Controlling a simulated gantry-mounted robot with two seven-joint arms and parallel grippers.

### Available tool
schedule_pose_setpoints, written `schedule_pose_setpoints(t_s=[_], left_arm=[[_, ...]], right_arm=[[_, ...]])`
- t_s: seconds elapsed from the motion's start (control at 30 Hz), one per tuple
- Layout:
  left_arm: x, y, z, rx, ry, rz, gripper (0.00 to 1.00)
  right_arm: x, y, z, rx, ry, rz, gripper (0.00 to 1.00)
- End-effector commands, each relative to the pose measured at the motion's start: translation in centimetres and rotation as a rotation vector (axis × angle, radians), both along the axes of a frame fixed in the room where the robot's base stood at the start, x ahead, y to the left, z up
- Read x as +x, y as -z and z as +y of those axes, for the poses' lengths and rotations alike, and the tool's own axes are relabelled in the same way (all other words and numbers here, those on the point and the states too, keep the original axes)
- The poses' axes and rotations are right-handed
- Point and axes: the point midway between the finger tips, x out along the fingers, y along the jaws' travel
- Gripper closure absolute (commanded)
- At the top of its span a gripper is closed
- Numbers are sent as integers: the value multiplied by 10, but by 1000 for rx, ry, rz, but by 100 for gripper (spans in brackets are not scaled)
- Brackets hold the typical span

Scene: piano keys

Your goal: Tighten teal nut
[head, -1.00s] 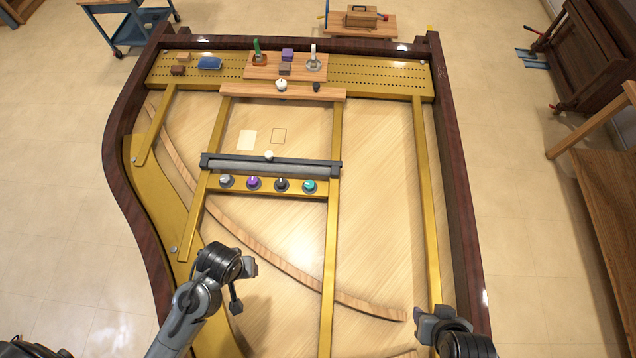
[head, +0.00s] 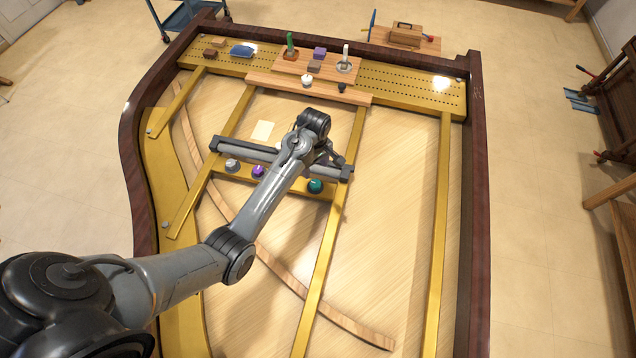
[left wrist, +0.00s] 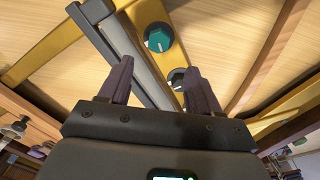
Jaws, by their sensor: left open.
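The teal nut (head: 315,186) sits at the right end of the row of nuts on the gold crossbar, just in front of the dark grey rail. In the left wrist view the teal nut (left wrist: 158,38) shows beyond the fingertips, apart from them. My left gripper (head: 334,160) is over the right part of the rail, above and behind the teal nut in the head view. In the left wrist view my left gripper (left wrist: 157,70) is open, with nothing between its two dark fingers. My right gripper is out of view.
A silver nut (head: 232,164) and a purple nut (head: 258,171) stand left on the crossbar. A black nut (left wrist: 177,77), hidden by my arm in the head view, shows partly beside a finger. The dark grey rail (head: 228,147) runs behind. A wooden shelf (head: 313,88) lies farther back.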

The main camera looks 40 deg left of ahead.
Motion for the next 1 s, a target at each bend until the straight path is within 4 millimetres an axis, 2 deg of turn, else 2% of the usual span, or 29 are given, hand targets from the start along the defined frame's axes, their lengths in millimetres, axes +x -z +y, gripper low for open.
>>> schedule_pose_setpoints(t_s=[0.17,0.6,0.8,1.0], left_arm=[[1,16,0,0,0,-2,37],[1,84,0,0,2,-3,37],[1,99,0,0,1,-4,37],[1,103,0,0,1,-5,37]], right_arm=[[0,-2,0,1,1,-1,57],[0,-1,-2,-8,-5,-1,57],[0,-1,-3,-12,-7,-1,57],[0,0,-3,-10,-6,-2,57]])
